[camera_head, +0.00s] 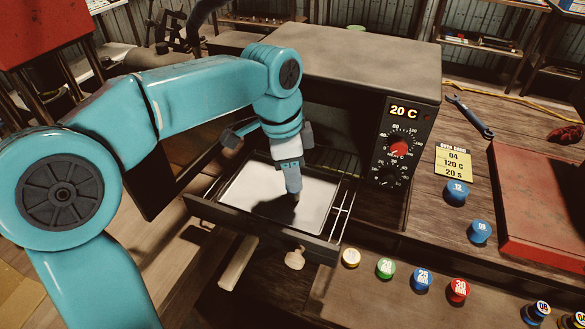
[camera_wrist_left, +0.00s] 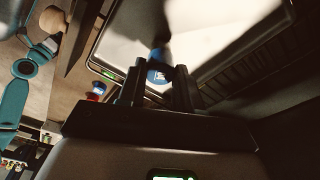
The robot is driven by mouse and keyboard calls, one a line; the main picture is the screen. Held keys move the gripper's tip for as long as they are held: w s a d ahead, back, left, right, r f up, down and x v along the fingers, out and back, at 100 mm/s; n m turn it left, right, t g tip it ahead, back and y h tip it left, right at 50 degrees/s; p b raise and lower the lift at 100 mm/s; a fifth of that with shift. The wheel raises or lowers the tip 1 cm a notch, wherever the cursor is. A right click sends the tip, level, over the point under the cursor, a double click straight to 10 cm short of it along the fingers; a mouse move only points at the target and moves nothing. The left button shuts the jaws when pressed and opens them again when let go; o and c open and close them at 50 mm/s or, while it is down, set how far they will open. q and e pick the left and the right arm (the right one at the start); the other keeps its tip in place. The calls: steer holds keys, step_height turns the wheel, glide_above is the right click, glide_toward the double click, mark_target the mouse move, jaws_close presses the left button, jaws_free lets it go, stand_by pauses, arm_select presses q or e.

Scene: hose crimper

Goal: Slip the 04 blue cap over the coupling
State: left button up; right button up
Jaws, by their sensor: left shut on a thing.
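My left gripper (camera_head: 296,196) reaches down over the open oven drawer (camera_head: 262,226). In the left wrist view its dark fingers (camera_wrist_left: 157,76) are closed on a small blue cap (camera_wrist_left: 157,74) with a white mark. The number on this cap is too small to read, and in the head view the fingers hide it. The cap is over the pale tray surface (camera_head: 318,200); I cannot tell whether it touches it. I cannot make out a coupling in either view. My right gripper is not in view.
The oven (camera_head: 400,150) reads 20 C, and an oven card (camera_head: 453,163) reads 04, 120 C, 20 s. A red box (camera_head: 545,215) and wrench (camera_head: 470,118) lie at right.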

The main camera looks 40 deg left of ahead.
arm_select(q)
steer(key=o, duration=1.1)
steer(key=r+p, duration=0.1)
steer(key=r, duration=0.4)
steer(key=s+a+r+p, duration=0.1)
steer(key=r, duration=0.4)
steer(key=r+p, duration=0.1)
steer(key=r, duration=0.5)
steer(key=shift+s+a+r, duration=0.1)
steer(key=shift+s+a, duration=0.2)
steer(key=shift+a, duration=0.1)
